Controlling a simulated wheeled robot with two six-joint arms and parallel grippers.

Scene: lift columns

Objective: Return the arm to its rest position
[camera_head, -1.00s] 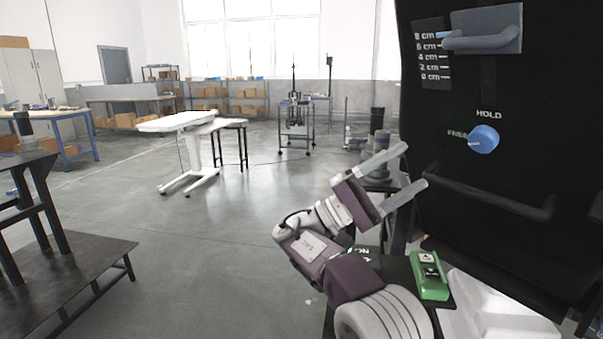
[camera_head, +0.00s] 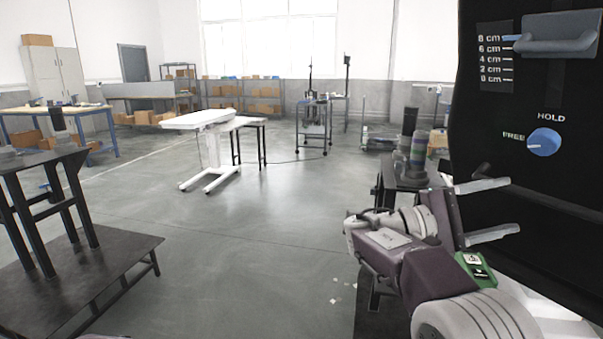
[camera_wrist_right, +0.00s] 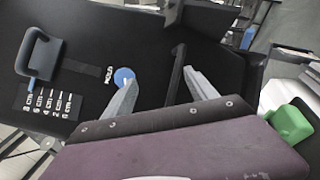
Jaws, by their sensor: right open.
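My right gripper (camera_head: 490,210) is open and empty in front of the black column panel (camera_head: 500,130), below its blue knob. The knob (camera_head: 544,142) sits between the labels FREE and HOLD, its light pointer towards FREE. A grey-blue handle (camera_head: 558,36) stands beside a scale marked 0 to 8 cm, near the 8 cm mark. In the right wrist view the two fingers (camera_wrist_right: 160,90) are spread apart, with the panel, knob (camera_wrist_right: 124,77) and handle (camera_wrist_right: 42,55) beyond them. My left gripper is not in view.
A green box (camera_head: 476,268) is partly hidden behind my right arm. A dark bench (camera_head: 90,280) stands at the left. A white adjustable table (camera_head: 200,120) stands farther back. The grey floor (camera_head: 250,230) in the middle is clear.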

